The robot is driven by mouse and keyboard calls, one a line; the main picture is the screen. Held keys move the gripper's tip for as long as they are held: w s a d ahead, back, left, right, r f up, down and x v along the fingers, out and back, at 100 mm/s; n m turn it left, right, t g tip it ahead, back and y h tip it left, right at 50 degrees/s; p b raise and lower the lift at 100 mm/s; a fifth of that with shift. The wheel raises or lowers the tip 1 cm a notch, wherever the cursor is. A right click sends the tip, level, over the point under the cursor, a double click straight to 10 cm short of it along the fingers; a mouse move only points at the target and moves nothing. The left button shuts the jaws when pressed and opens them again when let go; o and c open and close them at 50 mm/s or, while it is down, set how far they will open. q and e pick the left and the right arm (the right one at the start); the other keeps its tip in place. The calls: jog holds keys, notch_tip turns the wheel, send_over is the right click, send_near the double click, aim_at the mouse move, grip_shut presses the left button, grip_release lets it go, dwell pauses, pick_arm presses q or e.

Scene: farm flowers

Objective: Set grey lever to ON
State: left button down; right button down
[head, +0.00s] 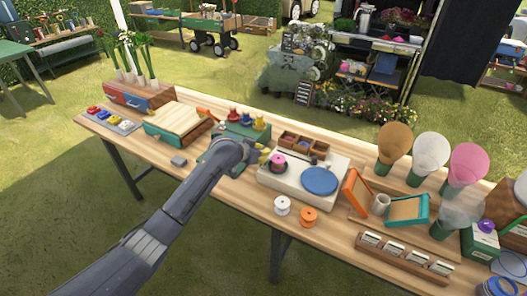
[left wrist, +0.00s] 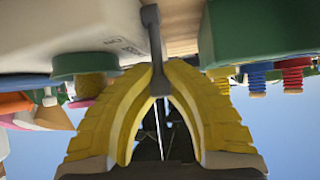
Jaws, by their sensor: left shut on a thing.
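The grey lever (left wrist: 154,45) shows in the left wrist view, between the tips of my left gripper's yellow fingers. My left gripper (head: 265,156) is shut on it at the left end of the white machine (head: 279,182), which carries a blue disc (head: 320,181) and a pink spool (head: 278,161). Small upside-down lettering (left wrist: 124,45), which looks like ON, is on the white housing beside the lever. In the head view the gripper hides the lever. In the left wrist view (left wrist: 160,105) the fingers meet around the lever's rounded end. My right gripper is out of view.
A green box (head: 231,132) with red, blue and yellow pieces stands close to the left of the gripper. White (head: 282,206) and orange (head: 308,217) spools stand in front of the machine. A wooden compartment tray (head: 303,143) sits behind it.

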pick_arm(q)
jog(key=shift+r, duration=0.35)
jog(key=c, duration=1.7)
grip_release()
jog(key=shift+a, duration=0.1)
jog(key=o, duration=0.4)
jog(key=shift+f, duration=0.15)
jog(key=shift+o, duration=0.2)
jog(key=shift+s+f, duration=0.1)
jog(key=shift+s+f, duration=0.1)
jog(key=v, duration=0.8)
jog(key=shift+a, duration=0.1)
